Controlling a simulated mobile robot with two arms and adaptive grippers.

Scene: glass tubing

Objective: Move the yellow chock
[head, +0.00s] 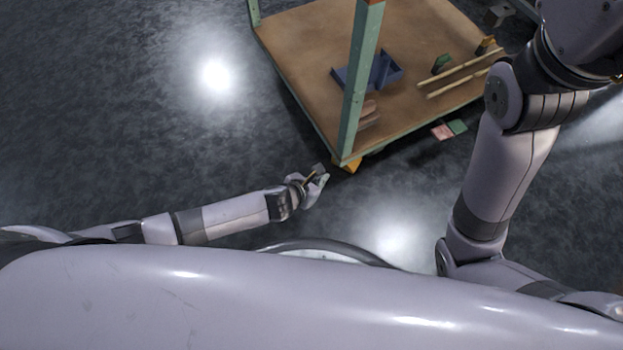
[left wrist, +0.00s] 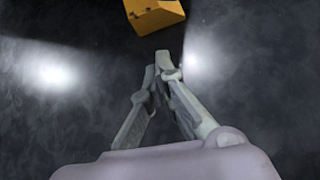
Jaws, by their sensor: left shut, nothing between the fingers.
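The yellow chock (head: 347,167) sits on the dark floor at the near corner of the cart, under the green post. In the left wrist view the yellow chock (left wrist: 155,15) shows at the top edge, partly cut off, just beyond the fingertips. My left gripper (head: 322,174) is low, just left of the chock in the head view. In the left wrist view my left gripper (left wrist: 162,58) has its fingertips together, empty and apart from the chock. My right arm rises at the right and its gripper is out of view.
The cart's brown deck (head: 300,50) carries a blue tray (head: 353,76), a green block (head: 441,63) and pale rods (head: 460,75). A green post (head: 359,90) stands at its near corner. Pink and green pieces (head: 442,131) show beside the deck's right edge. The floor at left is clear.

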